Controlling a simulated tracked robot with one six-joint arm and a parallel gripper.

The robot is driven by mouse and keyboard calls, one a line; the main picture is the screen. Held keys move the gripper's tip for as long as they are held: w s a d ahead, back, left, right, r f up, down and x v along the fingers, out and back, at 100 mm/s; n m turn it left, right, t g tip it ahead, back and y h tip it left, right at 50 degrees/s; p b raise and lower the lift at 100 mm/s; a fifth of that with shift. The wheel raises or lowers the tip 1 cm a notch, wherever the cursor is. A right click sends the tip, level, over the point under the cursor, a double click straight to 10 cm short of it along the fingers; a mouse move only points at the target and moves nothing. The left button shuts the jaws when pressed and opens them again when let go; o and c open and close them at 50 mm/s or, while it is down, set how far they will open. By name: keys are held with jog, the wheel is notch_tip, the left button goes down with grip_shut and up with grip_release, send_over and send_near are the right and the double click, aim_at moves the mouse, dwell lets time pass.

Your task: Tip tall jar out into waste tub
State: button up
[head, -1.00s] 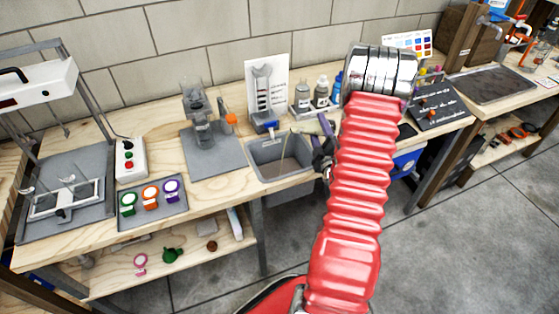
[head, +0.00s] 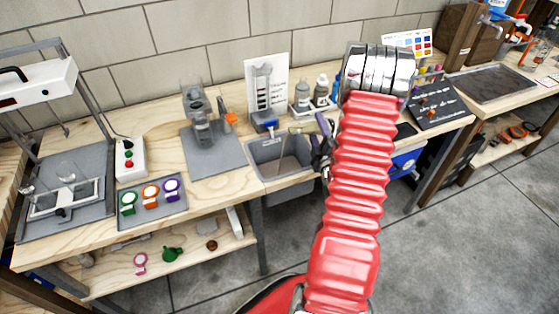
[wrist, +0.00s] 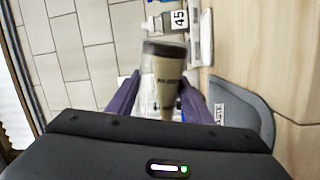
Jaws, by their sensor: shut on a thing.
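The grey waste tub (head: 262,152) is set into the front of the wooden bench, left of my arm. My gripper (head: 318,140) is at the tub's right end and its purple fingers are shut on the tall jar. In the wrist view the jar (wrist: 170,88) is between the purple fingers of my gripper (wrist: 153,98), with tan contents and a dark band at its far end. The jar is tilted over the tub, and a thin tan streak drops into it. The jar is small and partly hidden in the head view.
A grey stand with a clear cylinder (head: 197,120) is left of the tub. Bottles in a white tray (head: 318,108) and a printed card (head: 267,85) stand behind it. A tray with coloured rings (head: 152,202) and a white switch box (head: 130,158) lie further left.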

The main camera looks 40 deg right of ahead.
aim_at(309, 133)
jog(key=shift+w+a+n+p, duration=0.25)
jog(key=shift+a+n+p, duration=0.2)
jog(key=shift+n, duration=0.15)
dwell(1.1)
jog(key=shift+a+f+n+p, duration=0.15)
jog(key=shift+n+p, duration=0.4)
jog(key=shift+n, duration=0.35)
dwell(1.4)
jog(key=shift+w+a+f+n+t+y+p, duration=0.15)
jog(key=shift+a+n+p, duration=0.2)
jog(key=shift+n, duration=0.55)
jog(key=shift+w+a+n+t+y+p, duration=0.2)
jog(key=shift+n+p, duration=0.15)
jog(key=shift+n, duration=0.55)
dwell(1.0)
jog(key=shift+w+a+r+n, duration=0.15)
jog(key=shift+a+r+n, duration=0.25)
jog(key=shift+n, duration=0.4)
dwell(0.4)
